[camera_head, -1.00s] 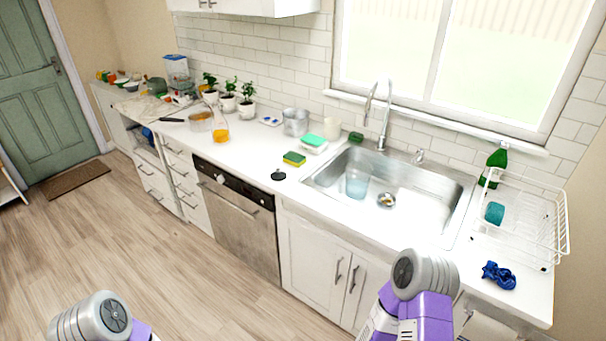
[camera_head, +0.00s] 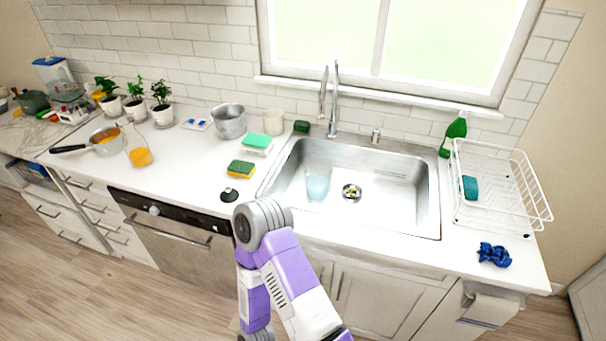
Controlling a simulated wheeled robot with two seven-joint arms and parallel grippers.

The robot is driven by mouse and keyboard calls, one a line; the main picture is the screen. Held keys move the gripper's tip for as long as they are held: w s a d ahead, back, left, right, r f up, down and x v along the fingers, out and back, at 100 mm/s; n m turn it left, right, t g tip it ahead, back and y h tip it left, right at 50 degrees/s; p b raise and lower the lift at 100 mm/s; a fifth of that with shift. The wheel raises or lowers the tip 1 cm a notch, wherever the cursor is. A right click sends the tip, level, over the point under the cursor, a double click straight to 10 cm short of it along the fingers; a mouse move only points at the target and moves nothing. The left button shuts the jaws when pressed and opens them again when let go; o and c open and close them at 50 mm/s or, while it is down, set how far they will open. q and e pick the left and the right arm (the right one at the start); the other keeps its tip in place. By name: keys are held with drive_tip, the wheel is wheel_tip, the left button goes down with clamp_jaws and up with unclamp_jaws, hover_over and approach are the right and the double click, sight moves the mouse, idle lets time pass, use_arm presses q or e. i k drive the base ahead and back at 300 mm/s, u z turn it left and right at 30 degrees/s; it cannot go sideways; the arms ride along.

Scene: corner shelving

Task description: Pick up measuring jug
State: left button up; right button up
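A clear, bluish jug-like container (camera_head: 317,186) stands in the left part of the steel sink (camera_head: 405,205); it looks like the measuring jug, but its markings and handle are too small to make out. One of my purple and grey arms reaches up from the bottom middle, in front of the counter edge. No gripper fingers show, and neither gripper is in view.
The tap (camera_head: 333,100) rises behind the sink. A yellow-green sponge (camera_head: 241,169), a black stopper (camera_head: 229,195) and a metal pot (camera_head: 229,121) lie to its left. A white dish rack (camera_head: 497,225) and a blue cloth (camera_head: 494,255) are at the right.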

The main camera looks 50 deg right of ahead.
sight(318, 169)
drive_tip(key=z, duration=0.65)
drive_tip(key=i, duration=0.8)
drive_tip(key=z, duration=0.9)
